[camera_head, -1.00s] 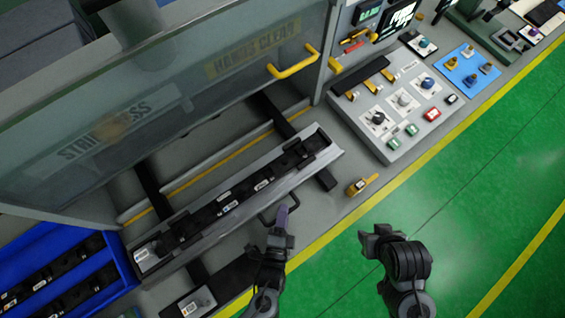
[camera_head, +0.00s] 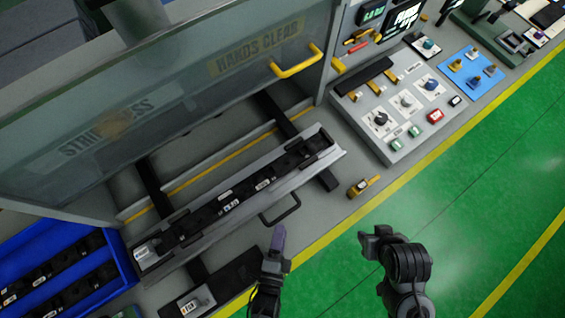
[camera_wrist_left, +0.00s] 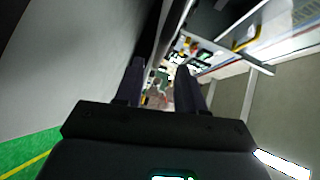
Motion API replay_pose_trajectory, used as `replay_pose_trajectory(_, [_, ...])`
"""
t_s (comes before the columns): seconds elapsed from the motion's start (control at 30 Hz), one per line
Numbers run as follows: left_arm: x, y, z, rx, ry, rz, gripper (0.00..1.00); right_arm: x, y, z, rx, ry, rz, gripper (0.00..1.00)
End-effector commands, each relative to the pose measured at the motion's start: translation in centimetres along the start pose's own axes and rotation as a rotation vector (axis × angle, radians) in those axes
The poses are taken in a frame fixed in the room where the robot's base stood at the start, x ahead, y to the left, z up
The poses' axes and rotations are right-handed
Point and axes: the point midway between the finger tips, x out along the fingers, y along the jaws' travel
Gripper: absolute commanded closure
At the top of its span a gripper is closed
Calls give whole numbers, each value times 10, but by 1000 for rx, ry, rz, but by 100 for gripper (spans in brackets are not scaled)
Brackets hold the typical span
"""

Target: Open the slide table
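The slide table (camera_head: 222,222) is a long grey tray carrying a row of black clips, lying diagonally on the bench in the head view. Its black bar handle (camera_head: 294,208) sticks out from the front side. My left gripper (camera_head: 278,238) is just in front of the handle, apart from it, with a purple-grey finger pointing toward it. In the left wrist view its two fingers (camera_wrist_left: 160,85) stand apart with nothing between them. My right gripper (camera_head: 368,243) is over the green floor at the right, away from the table; its finger gap is not clear.
A clear guard with a yellow handle (camera_head: 298,62) stands behind the slide table. A blue bin (camera_head: 22,250) of black parts is at left. A button panel (camera_head: 398,150) is at right, with a small yellow device (camera_head: 359,187) near the bench edge. Green floor in front is open.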

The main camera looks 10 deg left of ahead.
Motion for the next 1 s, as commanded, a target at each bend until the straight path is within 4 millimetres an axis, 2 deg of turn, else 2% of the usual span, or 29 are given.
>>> replay_pose_trajectory(0.13, [-23,1,0,0,1,2,61,2,0,1,0,0,0,57])
replay_pose_trajectory(0.37, [-39,0,0,-1,0,0,61,3,0,1,-1,0,0,57])
replay_pose_trajectory(0.87, [-40,-1,0,-3,1,-2,61,3,2,1,-9,-1,7,57])
replay_pose_trajectory(1.0, [-28,-12,-3,-32,4,-10,61,1,2,1,-8,-1,7,57])
